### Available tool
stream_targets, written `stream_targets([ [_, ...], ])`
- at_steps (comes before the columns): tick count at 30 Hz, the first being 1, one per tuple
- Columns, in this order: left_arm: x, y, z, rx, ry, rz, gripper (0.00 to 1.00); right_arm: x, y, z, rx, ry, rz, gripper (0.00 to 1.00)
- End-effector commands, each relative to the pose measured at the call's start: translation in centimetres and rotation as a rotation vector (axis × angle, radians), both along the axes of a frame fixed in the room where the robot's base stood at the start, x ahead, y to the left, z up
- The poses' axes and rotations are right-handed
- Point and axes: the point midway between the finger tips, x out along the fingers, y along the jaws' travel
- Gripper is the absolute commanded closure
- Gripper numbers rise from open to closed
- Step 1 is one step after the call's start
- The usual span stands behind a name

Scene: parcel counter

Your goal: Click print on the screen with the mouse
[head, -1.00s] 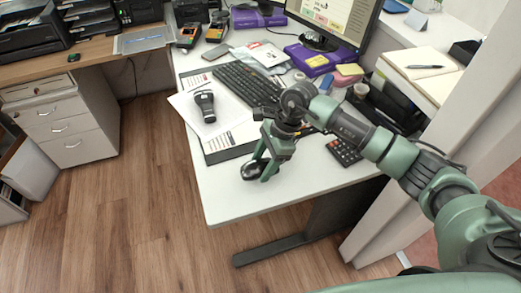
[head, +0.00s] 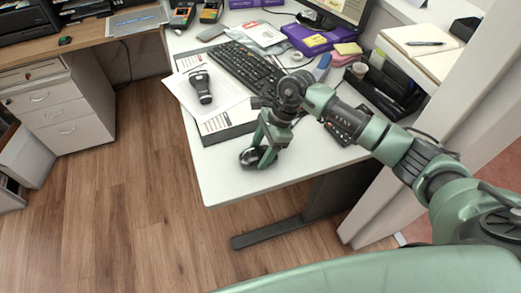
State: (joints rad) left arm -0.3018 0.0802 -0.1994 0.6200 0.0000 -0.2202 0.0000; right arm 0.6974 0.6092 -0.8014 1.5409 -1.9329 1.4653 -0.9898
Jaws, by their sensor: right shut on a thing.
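The mouse (head: 251,158) is small, dark and rounded, and sits on the white desk near its front edge. My right gripper (head: 262,152) reaches down over it with the fingers shut around it. The lower part of the monitor screen (head: 346,8) shows at the top right, cut off by the frame edge. The print button cannot be made out in this view. My left gripper is not in view.
A black keyboard (head: 247,68) lies behind the mouse. A black scanner (head: 201,86) rests on white paper to its left. A calculator (head: 347,122) is partly hidden by my right arm. The desk (head: 222,182) is bare along its front.

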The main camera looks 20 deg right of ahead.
Motion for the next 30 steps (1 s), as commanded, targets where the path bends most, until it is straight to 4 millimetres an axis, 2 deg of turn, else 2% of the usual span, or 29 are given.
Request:
stream_targets([
  [30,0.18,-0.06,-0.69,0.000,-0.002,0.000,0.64,0.00,0.00,-0.22,0.000,0.000,0.000,0.88],
])
